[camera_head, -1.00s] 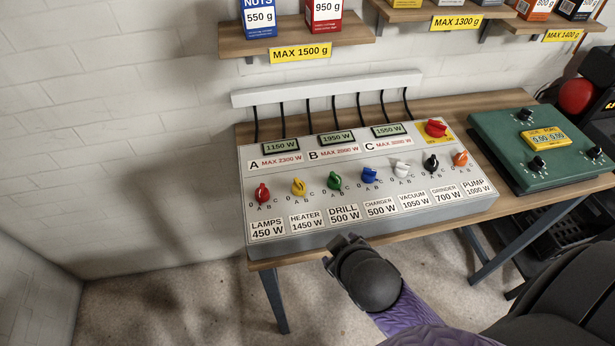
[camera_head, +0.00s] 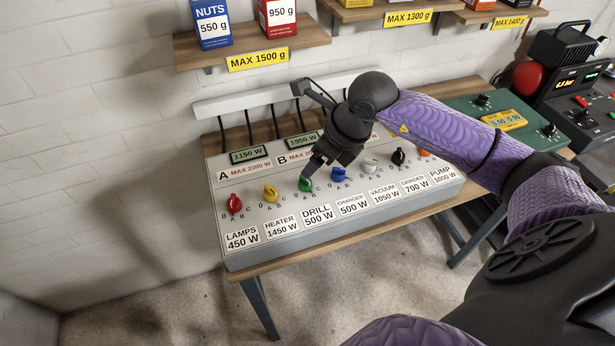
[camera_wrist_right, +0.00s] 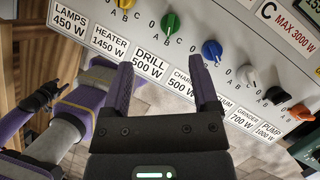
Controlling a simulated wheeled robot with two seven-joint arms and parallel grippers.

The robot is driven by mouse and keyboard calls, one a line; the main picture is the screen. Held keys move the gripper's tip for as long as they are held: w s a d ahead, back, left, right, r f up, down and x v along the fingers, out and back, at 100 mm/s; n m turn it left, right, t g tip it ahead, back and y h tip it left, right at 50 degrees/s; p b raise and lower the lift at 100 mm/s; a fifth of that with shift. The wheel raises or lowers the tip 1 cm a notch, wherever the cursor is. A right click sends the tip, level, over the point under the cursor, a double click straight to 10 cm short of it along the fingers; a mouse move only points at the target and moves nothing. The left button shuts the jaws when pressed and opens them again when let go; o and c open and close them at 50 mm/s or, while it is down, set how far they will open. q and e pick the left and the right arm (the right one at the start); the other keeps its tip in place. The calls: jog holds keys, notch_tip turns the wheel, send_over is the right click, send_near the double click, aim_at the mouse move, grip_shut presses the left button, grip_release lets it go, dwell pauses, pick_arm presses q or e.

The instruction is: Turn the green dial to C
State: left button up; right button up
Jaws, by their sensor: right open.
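The green dial (camera_head: 305,185) sits on the sloped front of the grey switch panel (camera_head: 290,240), above the DRILL 500 W label. Marks 0, A, B and C ring it. I cannot tell surely which mark it points to. My right gripper (camera_head: 313,167) hangs just above and behind the green dial in the head view. In the right wrist view the green dial (camera_wrist_right: 170,23) lies ahead of the two spread fingers (camera_wrist_right: 163,72), roughly in line with the gap between them. The fingers are open and hold nothing. My left gripper does not show.
A red dial (camera_head: 234,203) and a yellow dial (camera_head: 270,193) stand left of the green one, a blue dial (camera_head: 338,174) close on its right. Further right are white (camera_head: 371,165) and black (camera_head: 398,156) dials. My right arm hides the panel's upper right part.

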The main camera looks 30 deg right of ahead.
aim_at(305, 182)
jog(key=shift+h, duration=0.4)
jog(key=x, duration=0.3)
jog(key=b+x, duration=0.1)
jog(key=x, duration=0.2)
jog(key=d+b+x, duration=0.1)
jog(key=x, duration=0.2)
jog(key=shift+a+f, duration=0.1)
jog(key=shift+f, duration=0.35)
grip_shut()
